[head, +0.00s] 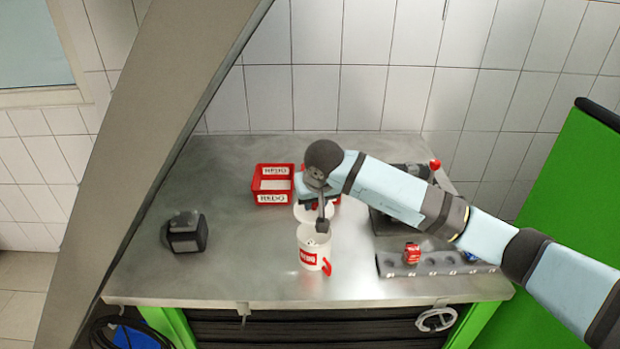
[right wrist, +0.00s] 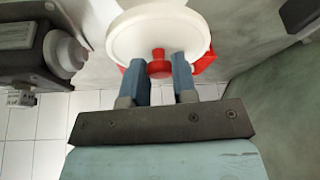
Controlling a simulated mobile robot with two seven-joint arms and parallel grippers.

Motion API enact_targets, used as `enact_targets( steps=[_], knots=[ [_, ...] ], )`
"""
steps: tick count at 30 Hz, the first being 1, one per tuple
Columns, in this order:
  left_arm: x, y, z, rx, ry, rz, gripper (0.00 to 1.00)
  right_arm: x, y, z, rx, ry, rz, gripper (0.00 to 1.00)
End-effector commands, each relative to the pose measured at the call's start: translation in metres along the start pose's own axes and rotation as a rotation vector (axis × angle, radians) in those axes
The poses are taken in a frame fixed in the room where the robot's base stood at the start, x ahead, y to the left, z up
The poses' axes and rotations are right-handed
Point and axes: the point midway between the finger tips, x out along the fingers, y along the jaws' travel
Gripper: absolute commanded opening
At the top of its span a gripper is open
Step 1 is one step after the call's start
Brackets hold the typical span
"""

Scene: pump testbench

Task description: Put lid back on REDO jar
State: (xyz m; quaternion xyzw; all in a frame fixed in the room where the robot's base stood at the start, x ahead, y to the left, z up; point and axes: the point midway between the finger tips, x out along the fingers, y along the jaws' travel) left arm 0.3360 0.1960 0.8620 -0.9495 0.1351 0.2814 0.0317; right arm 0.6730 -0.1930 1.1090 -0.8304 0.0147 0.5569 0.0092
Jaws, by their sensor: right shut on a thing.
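The white REDO jar (head: 311,256) stands upright near the front middle of the steel table, with a red label and a red handle. Its top looks open, with something indistinct in the mouth. The round white lid (head: 301,213) is just beyond and above the jar's mouth, partly hidden by my gripper. My right gripper (head: 318,205) is shut on the lid's red knob. In the right wrist view, the lid (right wrist: 130,38) fills the top middle, and its knob (right wrist: 159,64) sits between the fingers of my right gripper (right wrist: 160,72). My left gripper is not in view.
A red REDO box (head: 258,184) stands behind the jar to the left. A grey rack (head: 440,266) with a red piece (head: 412,252) lies right of the jar. A black device (head: 186,232) sits at the table's left. Bare steel lies between it and the jar.

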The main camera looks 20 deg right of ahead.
Motion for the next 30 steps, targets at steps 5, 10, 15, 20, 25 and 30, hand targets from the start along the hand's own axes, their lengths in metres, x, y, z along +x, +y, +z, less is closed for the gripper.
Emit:
enact_targets(
  steps=[5,10,15,20,25,30],
  knots=[
    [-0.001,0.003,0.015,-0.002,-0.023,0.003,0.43,0.007,0.000,0.003,0.001,-0.001,0.001,0.11],
    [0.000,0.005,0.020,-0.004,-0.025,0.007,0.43,0.018,0.000,0.008,0.002,-0.002,0.000,0.11],
    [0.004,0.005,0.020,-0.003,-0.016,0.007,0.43,0.034,0.000,0.014,0.002,-0.002,-0.001,0.11],
    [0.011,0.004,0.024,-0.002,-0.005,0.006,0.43,0.050,0.001,0.020,0.001,0.000,0.002,0.11],
    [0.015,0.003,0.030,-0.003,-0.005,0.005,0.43,0.058,0.001,0.024,0.000,0.001,0.002,0.11],
    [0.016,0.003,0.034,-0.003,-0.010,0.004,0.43,0.059,0.001,0.024,0.001,0.001,0.001,0.11]
  ],
)
